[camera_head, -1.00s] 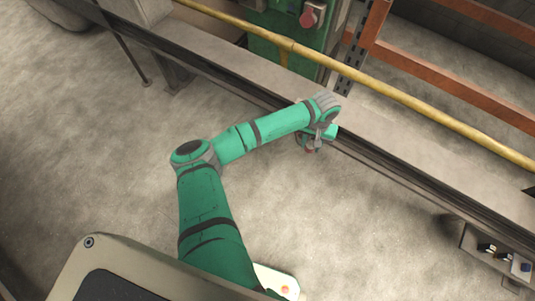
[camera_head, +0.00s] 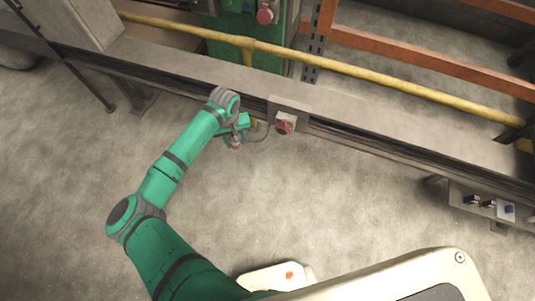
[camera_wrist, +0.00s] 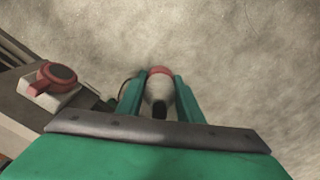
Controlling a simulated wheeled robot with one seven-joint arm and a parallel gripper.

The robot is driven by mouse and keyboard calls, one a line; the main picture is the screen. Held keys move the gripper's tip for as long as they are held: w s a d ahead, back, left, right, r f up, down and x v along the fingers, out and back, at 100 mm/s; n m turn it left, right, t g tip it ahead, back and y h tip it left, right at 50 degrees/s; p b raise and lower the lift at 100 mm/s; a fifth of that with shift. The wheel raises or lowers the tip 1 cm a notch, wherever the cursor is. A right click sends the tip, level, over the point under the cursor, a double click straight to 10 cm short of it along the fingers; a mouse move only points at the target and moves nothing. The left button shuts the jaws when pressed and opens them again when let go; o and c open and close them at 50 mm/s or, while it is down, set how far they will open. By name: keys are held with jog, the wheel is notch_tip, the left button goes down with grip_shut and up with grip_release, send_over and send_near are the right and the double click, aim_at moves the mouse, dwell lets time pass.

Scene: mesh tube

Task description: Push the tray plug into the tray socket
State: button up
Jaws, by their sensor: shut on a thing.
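My gripper (camera_head: 236,138) is shut on the tray plug, at the near side of the long grey beam. In the wrist view the plug (camera_wrist: 159,92), a pale body with a red ring at its far end, sits between the two green fingers. A red round fitting with a lid or lever (camera_head: 284,123), which looks like the tray socket, is mounted on a grey box on the beam, right of my gripper. It shows at the left in the wrist view (camera_wrist: 54,78). The plug is apart from it. A thin dark cable (camera_head: 262,134) runs between the gripper and the box.
The grey beam (camera_head: 390,118) crosses the scene, with a yellow pipe (camera_head: 380,82) behind it. A green cabinet with another red fitting (camera_head: 265,14) stands behind. A small panel with several dark and blue fittings (camera_head: 490,207) is at the right. The concrete floor before the beam is clear.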

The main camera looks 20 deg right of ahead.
jog(key=shift+f, duration=0.15)
jog(key=d+f+m+t+h, duration=0.1)
jog(key=d+f+t+h, duration=0.25)
jog(key=f+t, duration=0.75)
jog(key=s+d+r+m+t+h, duration=0.1)
jog(key=s+d+r+t+h, duration=0.3)
jog(key=d, duration=0.6)
jog(key=shift+s+h, duration=1.1)
jog(key=shift+h, duration=0.15)
jog(key=shift+w+d, duration=0.1)
jog(key=shift+d, duration=0.05)
jog(key=shift+x, duration=2.75)
